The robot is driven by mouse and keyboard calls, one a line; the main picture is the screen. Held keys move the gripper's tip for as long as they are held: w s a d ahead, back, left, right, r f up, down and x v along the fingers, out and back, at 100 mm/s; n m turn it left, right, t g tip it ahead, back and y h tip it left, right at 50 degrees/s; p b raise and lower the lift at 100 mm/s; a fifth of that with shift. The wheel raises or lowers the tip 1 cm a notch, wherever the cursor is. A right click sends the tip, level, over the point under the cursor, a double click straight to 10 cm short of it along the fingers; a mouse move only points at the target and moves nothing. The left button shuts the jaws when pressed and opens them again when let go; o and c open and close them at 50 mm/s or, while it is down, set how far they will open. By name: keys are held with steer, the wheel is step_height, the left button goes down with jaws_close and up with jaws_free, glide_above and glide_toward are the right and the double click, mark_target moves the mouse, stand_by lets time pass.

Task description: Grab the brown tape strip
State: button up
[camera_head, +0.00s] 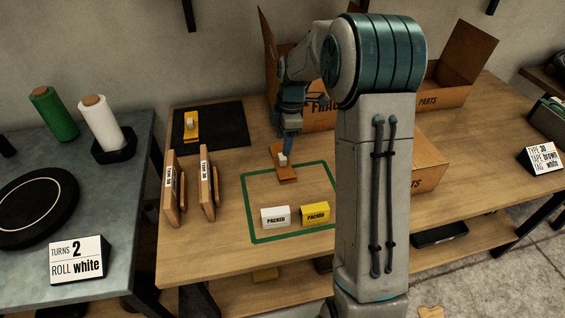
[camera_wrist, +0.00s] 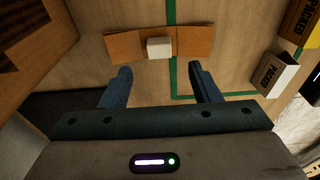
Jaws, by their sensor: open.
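The brown tape strip (camera_head: 288,179) lies on the wooden table, with a small white block (camera_head: 283,159) on its middle. In the wrist view the strip (camera_wrist: 124,46) runs across the top, its two ends on either side of the white block (camera_wrist: 159,47). My gripper (camera_head: 289,150) is over the strip in the head view, pointing down. In the wrist view my gripper (camera_wrist: 160,72) is open and empty, with the block and strip ahead of its fingertips, apart from them.
A green outline (camera_head: 250,218) holds a white packed box (camera_head: 275,217) and a yellow packed box (camera_head: 315,213). Brown flat packs (camera_head: 172,190) stand upright at left. An open carton (camera_head: 272,60) stands behind my arm. A sign (camera_head: 541,159) reads "TAPE brown, TAG white".

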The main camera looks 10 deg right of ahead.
mark_target(282, 156)
steer(key=f, duration=0.6)
steer(key=shift+a, duration=0.2)
steer(key=shift+r, duration=0.1)
steer(key=c, duration=1)
